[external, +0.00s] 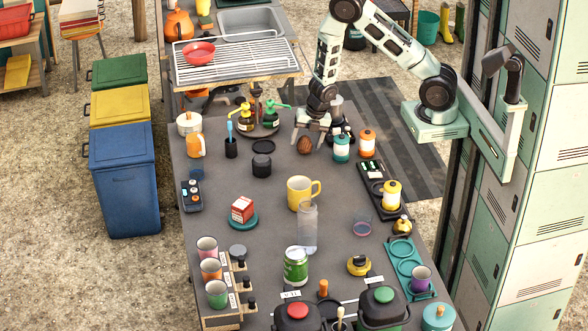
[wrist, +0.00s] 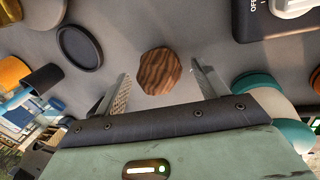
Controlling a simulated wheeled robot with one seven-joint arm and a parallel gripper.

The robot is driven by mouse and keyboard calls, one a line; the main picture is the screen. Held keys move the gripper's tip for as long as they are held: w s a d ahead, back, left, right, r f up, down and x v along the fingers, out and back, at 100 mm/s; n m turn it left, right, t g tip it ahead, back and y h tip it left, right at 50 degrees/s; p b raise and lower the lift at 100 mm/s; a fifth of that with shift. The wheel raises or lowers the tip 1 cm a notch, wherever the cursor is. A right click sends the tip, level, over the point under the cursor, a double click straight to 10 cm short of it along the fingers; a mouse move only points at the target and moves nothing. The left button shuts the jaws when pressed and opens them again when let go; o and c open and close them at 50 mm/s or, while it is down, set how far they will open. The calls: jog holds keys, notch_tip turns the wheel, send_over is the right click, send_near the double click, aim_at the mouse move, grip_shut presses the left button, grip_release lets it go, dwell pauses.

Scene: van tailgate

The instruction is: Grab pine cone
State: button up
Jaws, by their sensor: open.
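The pine cone (external: 304,146) is a small brown, ridged lump on the grey table in the external view, near the table's far end. In the wrist view the pine cone (wrist: 158,72) lies between and just beyond the two fingertips. My gripper (external: 311,137) is over the table right at the pine cone; its fingers are spread. In the wrist view my gripper (wrist: 160,85) is open and empty, with one finger to each side of the cone. I cannot tell whether a finger touches it.
Orange-lidded and teal jars (external: 341,148) stand close to the right of my gripper. A black jar (external: 262,160) stands to the left, and pump bottles on a dark round tray (external: 258,130) stand behind it. A yellow mug (external: 300,192) is nearer the camera. The table between mug and pine cone is clear.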

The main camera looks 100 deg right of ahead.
jog(key=shift+w+f, duration=0.1)
jog(key=shift+f, duration=0.45)
jog(key=c, duration=1.1)
jog(key=shift+o, duration=0.2)
jog(key=shift+r, duration=0.1)
